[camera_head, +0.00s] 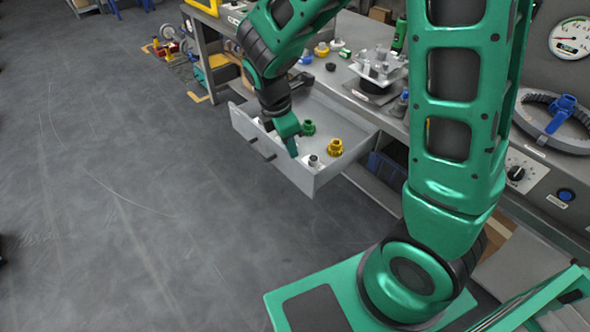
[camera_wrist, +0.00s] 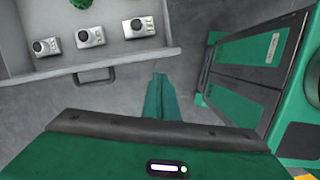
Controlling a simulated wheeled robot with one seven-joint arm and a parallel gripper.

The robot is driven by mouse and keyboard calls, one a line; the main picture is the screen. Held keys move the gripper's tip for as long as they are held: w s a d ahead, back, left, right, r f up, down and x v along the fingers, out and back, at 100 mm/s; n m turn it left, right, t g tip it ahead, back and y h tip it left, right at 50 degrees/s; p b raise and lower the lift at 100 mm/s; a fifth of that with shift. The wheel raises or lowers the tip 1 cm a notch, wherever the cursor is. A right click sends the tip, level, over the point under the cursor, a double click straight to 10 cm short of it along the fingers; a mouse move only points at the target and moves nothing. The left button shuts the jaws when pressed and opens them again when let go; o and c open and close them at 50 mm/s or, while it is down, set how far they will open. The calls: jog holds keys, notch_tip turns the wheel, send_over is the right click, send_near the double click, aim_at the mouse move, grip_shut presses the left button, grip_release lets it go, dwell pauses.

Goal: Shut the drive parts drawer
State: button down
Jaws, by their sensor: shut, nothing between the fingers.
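The drive parts drawer (camera_head: 330,172) is pulled out from under the workbench. It is a grey open box with a dark handle (camera_head: 262,149) on its front. Inside are a green part (camera_head: 308,127), a yellow part (camera_head: 335,147) and small silver motor-like parts (camera_head: 313,161). In the wrist view the drawer front (camera_wrist: 125,61) and its handle (camera_wrist: 82,78) lie at upper left. My gripper (camera_head: 293,150) is shut and empty. In the wrist view its fingertips (camera_wrist: 160,78) are just outside the drawer front, right of the handle. Whether they touch it I cannot tell.
The workbench top (camera_head: 345,90) above the drawer carries several small parts and a fixture (camera_head: 378,68). A ring with a blue clamp (camera_head: 562,105) is at right. Open grey floor (camera_head: 130,200) lies in front of the drawer. My green base is in the lower right.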

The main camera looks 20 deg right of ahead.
aim_at(291, 169)
jog(key=w+a+f+n, duration=0.1)
jog(key=a+f+n, duration=0.2)
jog(key=a, duration=0.2)
jog(key=shift+n, duration=0.3)
jog(key=shift+w+d+f, duration=0.35)
jog(key=shift+d+f, duration=0.7)
jog(key=shift+f, duration=0.55)
jog(key=shift+w+d+f, duration=0.4)
jog(key=shift+d+f, duration=0.7)
jog(key=shift+f, duration=0.55)
jog(key=shift+w+d+f, duration=0.35)
jog(key=shift+d+f, duration=0.7)
jog(key=shift+f, duration=0.55)
